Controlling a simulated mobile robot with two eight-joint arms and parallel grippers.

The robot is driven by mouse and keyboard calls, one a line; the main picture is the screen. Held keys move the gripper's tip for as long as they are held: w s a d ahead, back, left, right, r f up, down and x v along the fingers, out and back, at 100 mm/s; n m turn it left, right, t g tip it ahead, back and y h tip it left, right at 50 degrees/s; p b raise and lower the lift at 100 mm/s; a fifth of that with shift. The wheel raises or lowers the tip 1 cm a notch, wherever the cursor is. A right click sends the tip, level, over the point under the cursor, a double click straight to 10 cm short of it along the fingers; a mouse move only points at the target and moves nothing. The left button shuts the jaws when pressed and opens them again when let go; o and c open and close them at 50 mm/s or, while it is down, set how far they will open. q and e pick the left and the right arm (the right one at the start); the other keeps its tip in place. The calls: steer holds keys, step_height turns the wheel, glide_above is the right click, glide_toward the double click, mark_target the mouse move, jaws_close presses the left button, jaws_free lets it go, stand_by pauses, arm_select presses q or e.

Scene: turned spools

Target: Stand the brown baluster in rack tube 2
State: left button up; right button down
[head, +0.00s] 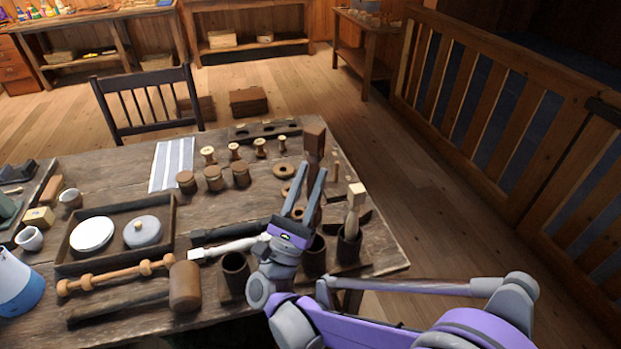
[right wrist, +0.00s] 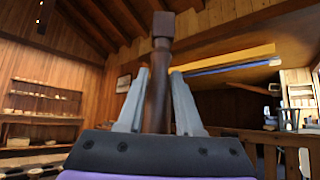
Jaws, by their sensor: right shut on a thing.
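The brown baluster (head: 313,141) stands about upright, with a square block at its upper end. My right gripper (head: 310,176) is shut on it; its dark shaft (right wrist: 157,92) shows between the two fingers in the right wrist view. The rack has dark tubes in a row at the table's front: a left tube (head: 235,273), a middle tube (head: 315,261) and a right tube (head: 348,246). The baluster is over or at the middle tube; its lower end is partly hidden by my gripper, so I cannot tell whether it is inside. My left gripper is not in view.
A pale baluster (head: 354,208) stands in the right tube. A mallet (head: 185,287) and a turned spindle (head: 117,274) lie left of the rack. A tray (head: 66,262) holds two round pieces. Several jars and spools stand farther back.

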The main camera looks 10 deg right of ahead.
steer(key=shift+w+d, duration=0.1)
steer(key=shift+w, duration=0.05)
steer(key=shift+f+b, duration=0.55)
steer(key=shift+f, duration=0.15)
steer(key=shift+f+b, duration=1.5)
steer(key=shift+f, duration=0.55)
steer(key=shift+f, duration=0.5)
steer(key=shift+f+b, duration=0.45)
steer(key=shift+b, duration=0.1)
steer(key=shift+f+b, duration=0.85)
steer(key=shift+f, duration=0.45)
steer(key=shift+f, duration=0.1)
steer(key=shift+f+b, duration=1)
steer(key=shift+f, duration=0.4)
